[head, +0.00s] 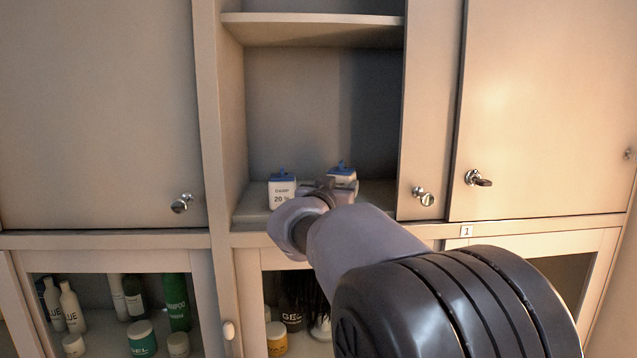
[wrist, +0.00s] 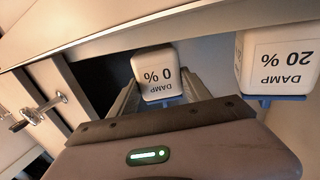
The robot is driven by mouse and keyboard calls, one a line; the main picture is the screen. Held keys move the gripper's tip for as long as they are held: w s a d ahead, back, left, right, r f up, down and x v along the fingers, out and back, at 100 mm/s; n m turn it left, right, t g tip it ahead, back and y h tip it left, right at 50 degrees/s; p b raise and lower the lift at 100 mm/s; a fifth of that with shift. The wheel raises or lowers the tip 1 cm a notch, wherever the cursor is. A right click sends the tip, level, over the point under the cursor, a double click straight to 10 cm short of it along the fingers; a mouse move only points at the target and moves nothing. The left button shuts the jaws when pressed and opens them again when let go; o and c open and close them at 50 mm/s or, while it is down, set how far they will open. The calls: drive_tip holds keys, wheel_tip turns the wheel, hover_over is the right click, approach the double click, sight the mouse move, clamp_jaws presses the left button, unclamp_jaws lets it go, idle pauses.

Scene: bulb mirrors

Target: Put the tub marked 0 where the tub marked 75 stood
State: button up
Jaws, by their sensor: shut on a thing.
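The tub marked 0 (wrist: 155,75), white with a blue lid, is between the two fingers of my gripper (wrist: 160,88) in the wrist view, where it appears upside down. My gripper is shut on it. In the head view the tub marked 0 (head: 342,175) shows only its upper part behind my gripper (head: 328,187), in the open cabinet bay. I cannot tell whether it touches the shelf. No tub marked 75 is in view.
A tub marked 20 (head: 282,191) stands left of my gripper on the shelf (head: 254,208); the wrist view shows it at right (wrist: 280,62). Closed doors with metal knobs (head: 478,178) flank the bay. Bottles and jars stand in the compartments below.

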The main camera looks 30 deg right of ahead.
drive_tip(key=shift+a+f, duration=0.1)
drive_tip(key=shift+f, duration=0.2)
drive_tip(key=shift+w+d+f, duration=0.2)
drive_tip(key=shift+d, duration=0.05)
drive_tip(key=shift+s+b, duration=0.1)
drive_tip(key=shift+b, duration=0.2)
drive_tip(key=shift+a, duration=0.15)
drive_tip(key=o, duration=1.5)
drive_tip(key=shift+o, duration=0.2)
